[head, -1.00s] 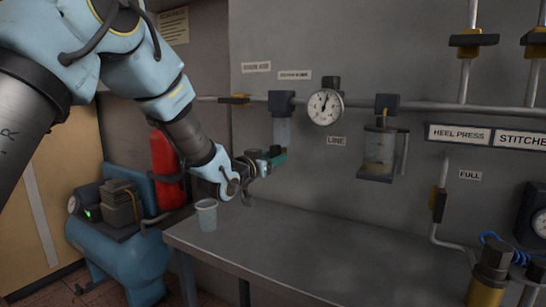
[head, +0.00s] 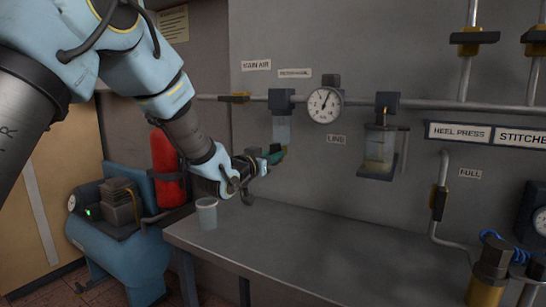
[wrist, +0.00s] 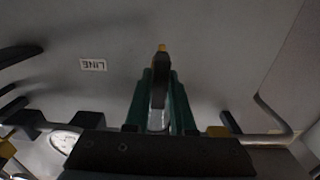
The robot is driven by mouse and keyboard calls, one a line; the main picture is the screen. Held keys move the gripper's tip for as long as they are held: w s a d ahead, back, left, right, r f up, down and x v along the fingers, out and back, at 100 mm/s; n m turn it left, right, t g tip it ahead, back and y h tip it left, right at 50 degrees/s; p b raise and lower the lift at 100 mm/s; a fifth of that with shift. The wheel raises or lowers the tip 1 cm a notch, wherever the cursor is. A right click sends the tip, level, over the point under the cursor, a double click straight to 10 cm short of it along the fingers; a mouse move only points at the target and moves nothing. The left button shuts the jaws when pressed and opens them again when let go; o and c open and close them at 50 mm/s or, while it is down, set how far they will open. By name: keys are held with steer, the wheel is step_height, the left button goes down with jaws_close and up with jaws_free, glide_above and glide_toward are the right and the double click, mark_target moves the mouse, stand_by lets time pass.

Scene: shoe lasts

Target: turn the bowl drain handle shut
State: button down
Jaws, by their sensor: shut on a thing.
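The clear filter bowl (head: 282,130) hangs under a dark block on the wall pipe, left of the round gauge. My gripper (head: 275,154) is at the bowl's lower end, coming from the left. In the wrist view my gripper (wrist: 160,98) has its green fingers shut on the drain handle (wrist: 159,82), a dark tapered piece with a yellow tip that shows beyond the fingers. In the head view the fingers largely hide the handle. A pale part, perhaps the bowl, shows between the fingers nearer the wrist camera.
A pressure gauge (head: 325,104) and a second bowl unit (head: 379,148) are on the wall to the right. A cup (head: 207,213) stands at the left end of the mostly clear bench (head: 300,240). A red extinguisher (head: 167,165) and blue compressor (head: 125,255) are at left.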

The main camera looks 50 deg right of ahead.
steer(key=m+b, duration=0.1)
steer(key=b, duration=0.2)
steer(key=shift+f+m, duration=0.25)
steer(key=shift+m, duration=0.15)
steer(key=shift+r+m+b, duration=0.25)
steer(key=shift+m+b, duration=0.25)
steer(key=shift+b, duration=0.2)
steer(key=c, duration=0.8)
jaws_free()
steer(key=shift+o, duration=0.2)
steer(key=b+v, duration=0.2)
steer(key=v, duration=0.8)
steer(key=shift+a, duration=0.4)
